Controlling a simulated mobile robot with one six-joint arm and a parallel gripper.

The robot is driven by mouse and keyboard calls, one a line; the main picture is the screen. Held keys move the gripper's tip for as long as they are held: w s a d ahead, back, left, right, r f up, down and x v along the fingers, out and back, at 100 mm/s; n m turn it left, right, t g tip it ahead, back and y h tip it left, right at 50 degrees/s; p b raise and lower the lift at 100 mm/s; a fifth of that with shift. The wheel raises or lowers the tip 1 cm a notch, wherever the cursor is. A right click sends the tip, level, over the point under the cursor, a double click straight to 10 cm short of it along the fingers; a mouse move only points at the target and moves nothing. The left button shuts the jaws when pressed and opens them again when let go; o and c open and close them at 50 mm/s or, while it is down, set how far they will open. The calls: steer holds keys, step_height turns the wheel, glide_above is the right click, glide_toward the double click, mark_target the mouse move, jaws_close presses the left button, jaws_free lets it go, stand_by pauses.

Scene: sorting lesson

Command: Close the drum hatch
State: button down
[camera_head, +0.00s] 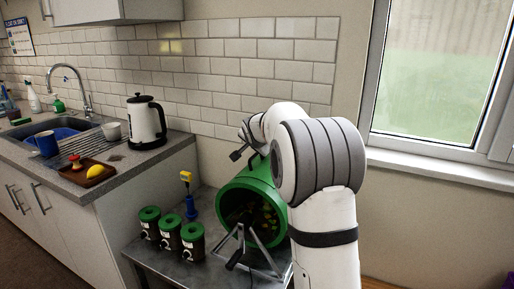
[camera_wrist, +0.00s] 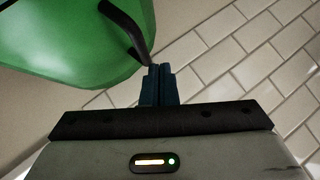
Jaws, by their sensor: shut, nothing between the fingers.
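The green drum (camera_head: 228,204) lies tilted in a metal frame on the grey table, its round mouth open and facing forward. Brownish and yellow bits show inside. My gripper (camera_head: 236,155) is above the drum, at its upper left edge, with my white arm in front of the drum's right side. In the wrist view, a curved green surface (camera_wrist: 75,35) with a black handle (camera_wrist: 125,27) fills the upper left. My gripper's blue fingertips (camera_wrist: 160,70) are together and empty, close to the handle's lower end. I cannot tell whether they touch it. The hatch is not clearly distinguishable in the head view.
Several black canisters with green lids (camera_head: 150,215) stand left of the drum, beside a blue and yellow tool (camera_head: 188,185). The kitchen counter (camera_head: 120,165) carries a kettle (camera_head: 146,122) and a tray. A tiled wall (camera_head: 240,75) is close behind my gripper.

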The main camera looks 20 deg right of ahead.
mark_target(256, 166)
steer(key=s+a+r, duration=0.3)
steer(key=s+r, duration=0.3)
steer(key=r, duration=0.4)
steer(key=s+a+f+n+g+y+p, duration=0.1)
steer(key=s+a+f+n+g+p, duration=0.1)
steer(key=s, duration=1.1)
steer(key=s+a+f+n+g+y+p, duration=0.1)
steer(key=s+a+f+n+g+p, duration=0.2)
steer(key=s, duration=1)
steer(key=s+a+f+n+g+p, duration=0.2)
steer(key=s+f+n, duration=0.4)
steer(key=s, duration=0.8)
steer(key=shift+a+g+y+p, duration=0.3)
steer(key=shift+y, duration=0.1)
